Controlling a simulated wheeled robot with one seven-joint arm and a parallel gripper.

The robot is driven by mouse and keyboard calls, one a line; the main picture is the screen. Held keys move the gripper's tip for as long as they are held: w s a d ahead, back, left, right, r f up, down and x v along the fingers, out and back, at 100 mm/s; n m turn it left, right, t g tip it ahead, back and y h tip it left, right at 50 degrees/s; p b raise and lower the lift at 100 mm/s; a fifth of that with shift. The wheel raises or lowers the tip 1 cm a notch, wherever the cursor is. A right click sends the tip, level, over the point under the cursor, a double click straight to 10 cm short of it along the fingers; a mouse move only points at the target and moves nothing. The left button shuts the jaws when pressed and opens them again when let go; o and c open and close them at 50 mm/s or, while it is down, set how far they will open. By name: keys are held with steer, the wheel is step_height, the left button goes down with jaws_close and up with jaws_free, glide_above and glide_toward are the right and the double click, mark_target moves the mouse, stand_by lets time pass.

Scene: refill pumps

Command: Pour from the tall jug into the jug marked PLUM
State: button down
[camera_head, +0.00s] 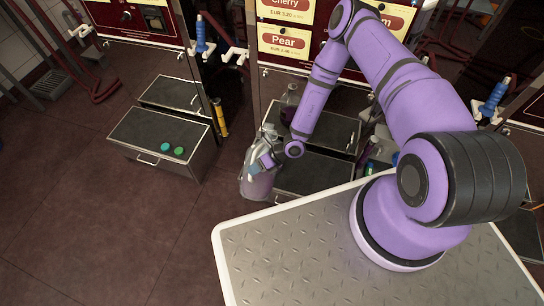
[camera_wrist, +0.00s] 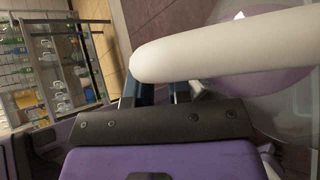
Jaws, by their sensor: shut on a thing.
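My gripper (camera_head: 264,162) is shut on a clear jug (camera_head: 257,187) with a purple tint in its lower part. It holds the jug in front of the dark boxes, left of my base plate. In the wrist view a thick pale handle (camera_wrist: 230,45) crosses just beyond the jaws (camera_wrist: 165,92), and the jug's clear body (camera_wrist: 290,115) fills the right side. A second clear jug (camera_head: 289,103) with dark purple contents stands on the box under the Pear sign, behind my forearm. I cannot read PLUM on either jug, nor tell which is the tall one.
The Pear sign (camera_head: 284,43) hangs above; a sign ending in "m" (camera_head: 397,22) is partly hidden by my arm. Blue nozzles (camera_head: 201,35) hang nearby. The floor at lower left is clear.

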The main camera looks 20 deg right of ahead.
steer(key=shift+s+a+f+n+t+h, duration=0.25)
steer(key=shift+f+n+t+h, duration=0.15)
steer(key=shift+f+t+h, duration=0.1)
steer(key=shift+s+a+f+n+t+h, duration=0.2)
steer(key=shift+f+n+t+h, duration=0.2)
steer(key=shift+f+t, duration=0.1)
steer(key=shift+f, duration=0.1)
steer(key=shift+s+a+n+t+h, duration=0.25)
steer(key=shift+s+n+t+h, duration=0.05)
steer(key=shift+s, duration=0.05)
steer(key=shift+s+a+r+n+t+h, duration=0.25)
steer(key=shift+s+a+r+t+h, duration=0.1)
steer(key=shift+s+t, duration=0.15)
steer(key=shift+s+a+r+n+t+h, duration=0.3)
steer(key=shift+s+a+t, duration=0.15)
steer(key=shift+s, duration=0.2)
steer(key=shift+s+a+r+n+t+h, duration=0.25)
steer(key=shift+s+a+r+t+h, duration=0.1)
steer(key=shift+s+t, duration=0.15)
